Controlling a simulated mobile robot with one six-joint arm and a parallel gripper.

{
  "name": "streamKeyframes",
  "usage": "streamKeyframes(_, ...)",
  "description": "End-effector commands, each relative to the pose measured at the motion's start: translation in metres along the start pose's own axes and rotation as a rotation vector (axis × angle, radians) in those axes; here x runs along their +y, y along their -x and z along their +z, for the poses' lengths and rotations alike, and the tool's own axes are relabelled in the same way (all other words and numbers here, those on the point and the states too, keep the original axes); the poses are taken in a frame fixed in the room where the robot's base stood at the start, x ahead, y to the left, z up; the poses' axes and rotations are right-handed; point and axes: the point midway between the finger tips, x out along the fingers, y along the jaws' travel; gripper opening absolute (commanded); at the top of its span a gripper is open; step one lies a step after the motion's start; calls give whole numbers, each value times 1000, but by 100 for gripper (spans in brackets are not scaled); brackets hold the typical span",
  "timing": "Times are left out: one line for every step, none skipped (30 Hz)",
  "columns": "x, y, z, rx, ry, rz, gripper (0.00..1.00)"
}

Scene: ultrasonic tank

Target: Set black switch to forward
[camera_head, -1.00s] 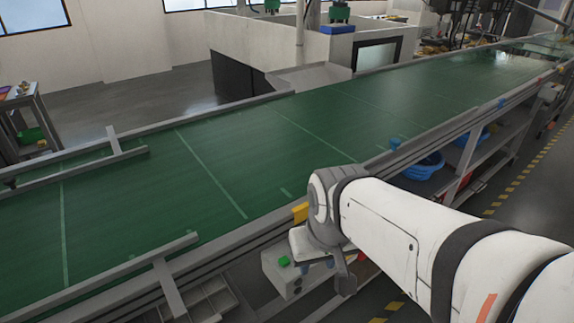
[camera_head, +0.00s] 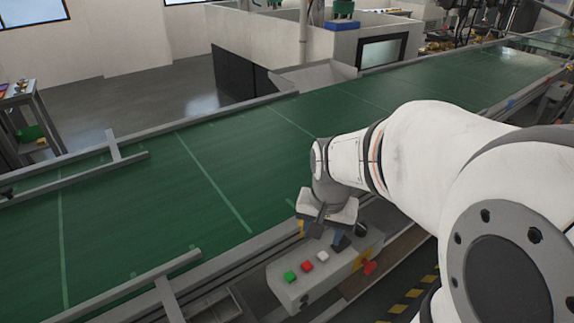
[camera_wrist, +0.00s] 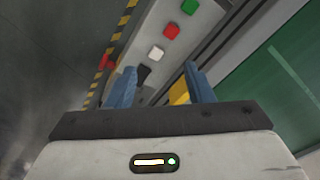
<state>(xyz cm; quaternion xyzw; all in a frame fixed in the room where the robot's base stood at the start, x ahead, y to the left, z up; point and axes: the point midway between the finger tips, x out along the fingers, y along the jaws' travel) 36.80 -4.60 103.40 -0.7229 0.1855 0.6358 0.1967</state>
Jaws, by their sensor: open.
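The grey control box (camera_head: 318,281) stands at the conveyor's near edge, with a row of green, red and white buttons on top. The black switch (camera_wrist: 143,73) shows in the wrist view just past the white button, close to the left finger and partly hidden. A dark round shape (camera_head: 361,230) at the box's far end shows in the head view; I cannot tell if it is the switch. My gripper (camera_wrist: 161,79) is open and empty, its blue fingers pointing towards the box top on either side of the switch area. Contact cannot be told.
Green (camera_head: 289,277), red (camera_head: 306,266) and white (camera_head: 322,256) buttons sit close by. A red knob (camera_head: 370,268) sticks out at the box's side. The green conveyor (camera_head: 120,215) with metal rails runs behind. A yellow piece (camera_wrist: 180,93) is near the right finger.

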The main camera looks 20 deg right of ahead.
Motion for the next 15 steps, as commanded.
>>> streamKeyframes(5,-4,-16,-25,-110,16,47)
streamKeyframes(7,-8,-25,-35,-173,23,47)
streamKeyframes(11,-14,-35,-46,-254,33,47)
streamKeyframes(14,-19,-42,-55,-313,40,47)
streamKeyframes(16,-23,-48,-61,-366,46,47)
streamKeyframes(20,-29,-56,-69,-432,55,47)
streamKeyframes(23,-33,-60,-75,-476,61,47)
streamKeyframes(25,-37,-65,-79,-515,66,47)
streamKeyframes(28,-42,-69,-85,-560,72,47)
streamKeyframes(30,-44,-72,-87,-589,76,47)
streamKeyframes(32,-47,-74,-90,-612,79,47)
streamKeyframes(33,-50,-77,-91,-637,82,47)
streamKeyframes(34,-52,-78,-93,-651,84,47)
streamKeyframes(35,-54,-79,-94,-661,85,47)
streamKeyframes(36,-57,-79,-95,-669,87,47)
